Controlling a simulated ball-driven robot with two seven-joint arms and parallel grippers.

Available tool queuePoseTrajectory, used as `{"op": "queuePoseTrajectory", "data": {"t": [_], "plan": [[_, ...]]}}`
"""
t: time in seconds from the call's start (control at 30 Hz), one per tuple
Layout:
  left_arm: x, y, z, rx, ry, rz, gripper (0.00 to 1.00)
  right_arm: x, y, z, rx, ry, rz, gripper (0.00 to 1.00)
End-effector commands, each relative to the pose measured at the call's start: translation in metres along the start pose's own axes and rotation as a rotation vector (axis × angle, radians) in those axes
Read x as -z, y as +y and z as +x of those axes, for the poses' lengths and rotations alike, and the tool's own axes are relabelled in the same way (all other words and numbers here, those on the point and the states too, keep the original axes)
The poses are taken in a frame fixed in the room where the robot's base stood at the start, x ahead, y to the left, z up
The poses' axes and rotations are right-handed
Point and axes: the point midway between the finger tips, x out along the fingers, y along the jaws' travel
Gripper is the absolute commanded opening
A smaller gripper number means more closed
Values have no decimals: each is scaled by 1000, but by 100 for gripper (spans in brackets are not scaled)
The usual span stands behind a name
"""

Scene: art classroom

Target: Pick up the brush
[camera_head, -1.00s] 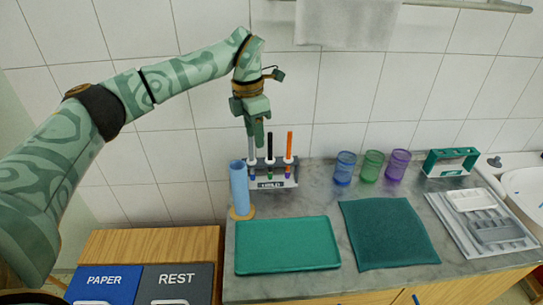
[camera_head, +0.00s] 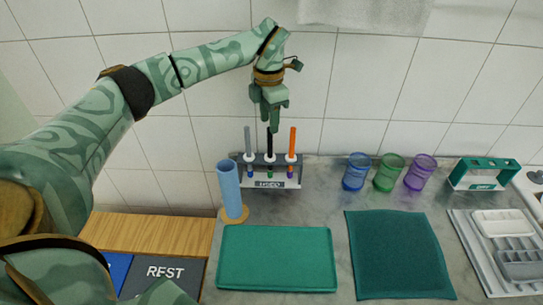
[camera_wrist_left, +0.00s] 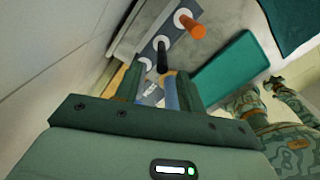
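Three brushes stand upright in a white-and-grey rack (camera_head: 285,182): a grey one (camera_head: 247,140), a black one (camera_head: 269,142) and an orange one (camera_head: 292,142). My left gripper (camera_head: 272,125) points down, right at the top of the black brush. In the left wrist view, the gripper (camera_wrist_left: 158,85) is open, with the black brush (camera_wrist_left: 162,58) showing in line with the gap between its fingers. I cannot tell whether the fingers reach around the handle. The orange brush (camera_wrist_left: 196,29) also shows there, clear of the fingers. My right gripper is not in view.
A blue cylinder (camera_head: 230,190) on a round base stands left of the rack. A green tray (camera_head: 277,260) and dark green cloth (camera_head: 397,255) lie in front. Blue, green and purple cups (camera_head: 390,172) stand to the right. The tiled wall (camera_head: 350,90) is close behind.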

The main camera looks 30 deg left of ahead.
Motion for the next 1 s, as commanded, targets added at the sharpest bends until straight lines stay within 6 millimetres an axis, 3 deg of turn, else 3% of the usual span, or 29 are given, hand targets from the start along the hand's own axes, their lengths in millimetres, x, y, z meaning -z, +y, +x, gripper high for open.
{"op": "queuePoseTrajectory", "data": {"t": [0.03, 0.27, 0.53, 0.87, 1.0], "plan": [[0, 0, 14, 2, 2, 1, 40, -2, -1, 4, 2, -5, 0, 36], [0, 0, 34, 0, -1, 0, 40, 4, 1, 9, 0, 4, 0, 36], [1, -4, 77, 2, 2, 0, 40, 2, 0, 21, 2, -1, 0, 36], [1, -3, 83, -1, -2, 0, 40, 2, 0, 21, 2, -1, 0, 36], [1, -3, 83, -1, -1, 0, 1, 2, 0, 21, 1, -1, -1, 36]]}}
